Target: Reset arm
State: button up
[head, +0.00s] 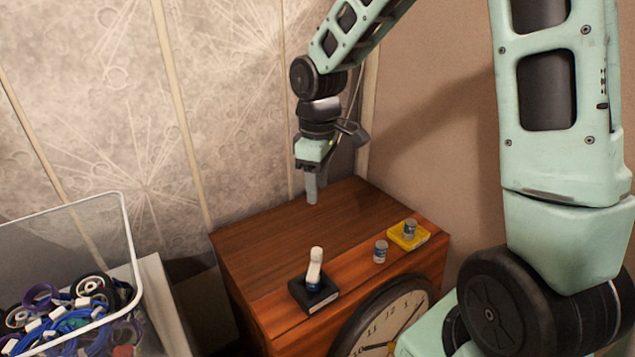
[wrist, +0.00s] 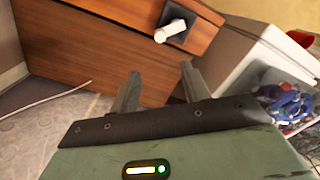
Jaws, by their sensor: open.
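My gripper (head: 312,189) points down above the back of the wooden cabinet top (head: 285,225) in the head view. In the wrist view my gripper (wrist: 158,82) shows two fingers apart with nothing between them. My gripper is apart from all of these.
A clear bin (head: 128,240) with cables and wheels stands at the left; it shows at the right in the wrist view. A round clock (head: 380,325) is at the cabinet's front. Walls stand close behind and to the right. The cabinet top's middle is clear.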

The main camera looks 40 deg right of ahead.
dwell(0.4)
jog(key=s+a+b, duration=0.1)
jog(key=s+a, duration=1.8)
jog(key=s, duration=0.3)
jog(key=shift+n, duration=0.3)
